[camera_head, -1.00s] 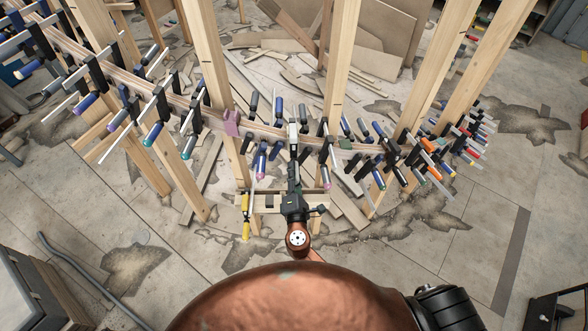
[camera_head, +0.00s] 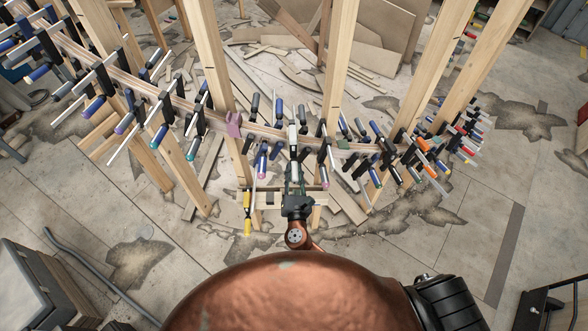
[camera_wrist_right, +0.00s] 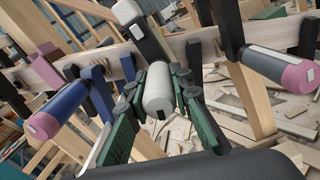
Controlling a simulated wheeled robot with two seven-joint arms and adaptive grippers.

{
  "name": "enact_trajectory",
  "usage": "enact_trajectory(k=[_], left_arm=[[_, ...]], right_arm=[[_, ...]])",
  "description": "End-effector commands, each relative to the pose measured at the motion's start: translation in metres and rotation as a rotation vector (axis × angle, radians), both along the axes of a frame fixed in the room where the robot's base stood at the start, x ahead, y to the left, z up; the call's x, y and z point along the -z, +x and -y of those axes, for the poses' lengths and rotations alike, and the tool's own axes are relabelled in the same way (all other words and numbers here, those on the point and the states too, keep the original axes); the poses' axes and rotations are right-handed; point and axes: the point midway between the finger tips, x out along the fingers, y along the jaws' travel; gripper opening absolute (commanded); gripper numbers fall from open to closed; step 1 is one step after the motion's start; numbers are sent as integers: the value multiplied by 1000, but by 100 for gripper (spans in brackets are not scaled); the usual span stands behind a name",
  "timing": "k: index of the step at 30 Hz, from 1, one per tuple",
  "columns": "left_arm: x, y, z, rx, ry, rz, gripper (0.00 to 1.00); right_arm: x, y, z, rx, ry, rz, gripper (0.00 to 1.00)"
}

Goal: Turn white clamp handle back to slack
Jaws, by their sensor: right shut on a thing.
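The white clamp handle (camera_wrist_right: 158,88) is a pale cylinder in the middle of the right wrist view. My right gripper (camera_wrist_right: 156,98) has its dark green fingers on both sides of this handle and is shut on it. In the head view the right gripper (camera_head: 294,172) reaches up from below to the row of clamps. The clamp's pale upper part (camera_head: 292,132) shows just above it, at the curved wooden stringer (camera_head: 265,131). The fingers partly hide the handle there. My left gripper is in neither view.
A clamp with a blue and pink handle (camera_wrist_right: 58,110) stands close on the left, and one with a grey and pink handle (camera_wrist_right: 280,68) on the right. Wooden posts (camera_head: 337,70) rise behind. A yellow-handled tool (camera_head: 247,215) is lower left of the gripper.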

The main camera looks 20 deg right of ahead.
Motion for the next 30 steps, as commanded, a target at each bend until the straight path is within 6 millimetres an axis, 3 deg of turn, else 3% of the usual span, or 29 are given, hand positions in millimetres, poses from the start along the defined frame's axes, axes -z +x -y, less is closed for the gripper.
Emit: enact_trajectory(k=[22,23,30], left_arm=[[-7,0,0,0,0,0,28],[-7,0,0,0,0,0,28],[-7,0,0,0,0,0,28]], right_arm=[[1,0,0,0,-91,-21,0],[1,0,0,0,-91,-21,21],[1,0,0,0,-91,-21,37]])
